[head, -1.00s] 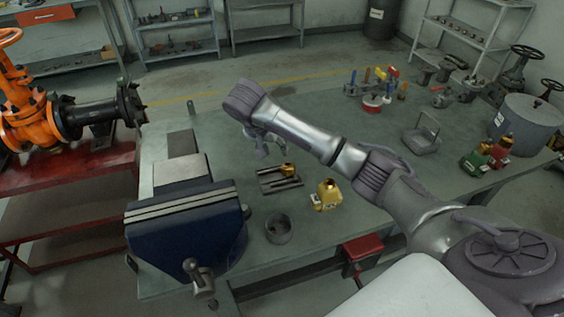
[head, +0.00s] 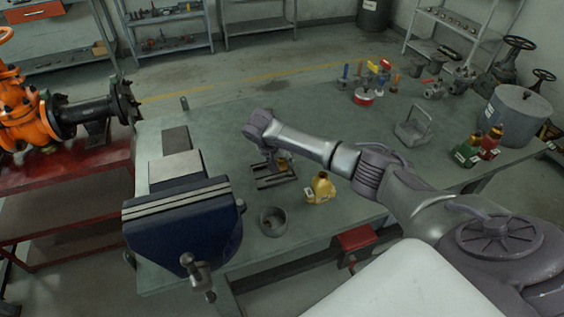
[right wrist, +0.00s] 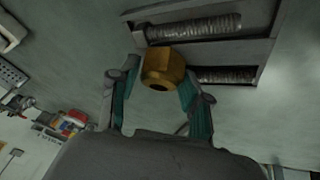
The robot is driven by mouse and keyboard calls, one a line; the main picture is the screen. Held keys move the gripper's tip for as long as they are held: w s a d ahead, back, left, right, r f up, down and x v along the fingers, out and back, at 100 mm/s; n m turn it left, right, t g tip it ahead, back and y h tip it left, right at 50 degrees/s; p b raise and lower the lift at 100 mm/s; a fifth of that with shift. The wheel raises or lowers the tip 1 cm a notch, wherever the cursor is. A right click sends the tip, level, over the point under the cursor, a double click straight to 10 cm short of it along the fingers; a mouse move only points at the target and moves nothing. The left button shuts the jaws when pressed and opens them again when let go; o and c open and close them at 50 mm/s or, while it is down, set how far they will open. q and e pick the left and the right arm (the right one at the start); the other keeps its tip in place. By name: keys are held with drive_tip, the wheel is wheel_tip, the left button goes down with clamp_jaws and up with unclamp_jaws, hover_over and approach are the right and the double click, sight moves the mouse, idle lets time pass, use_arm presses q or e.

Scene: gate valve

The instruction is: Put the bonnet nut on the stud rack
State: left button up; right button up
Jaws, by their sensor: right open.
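The bonnet nut (right wrist: 162,68), a brass-coloured hexagonal piece with a dark hole, is at the dark stud rack (right wrist: 262,47) in the right wrist view. It appears to rest on one row, beside threaded studs lying in the rack. In the head view the nut (head: 283,163) shows at the far part of the rack (head: 272,183), partly behind my right gripper (head: 273,160). My right gripper (right wrist: 157,84) is open, its teal-padded fingers on both sides of the nut, with gaps visible. Whether they touch it I cannot tell. My left gripper is out of view.
A yellow bottle-like item (head: 321,188) stands right of the rack. A grey round cup (head: 272,221) is in front. A blue vise (head: 180,225) stands left. Bench behind the rack is clear.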

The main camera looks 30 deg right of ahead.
drive_tip(key=c, duration=0.8)
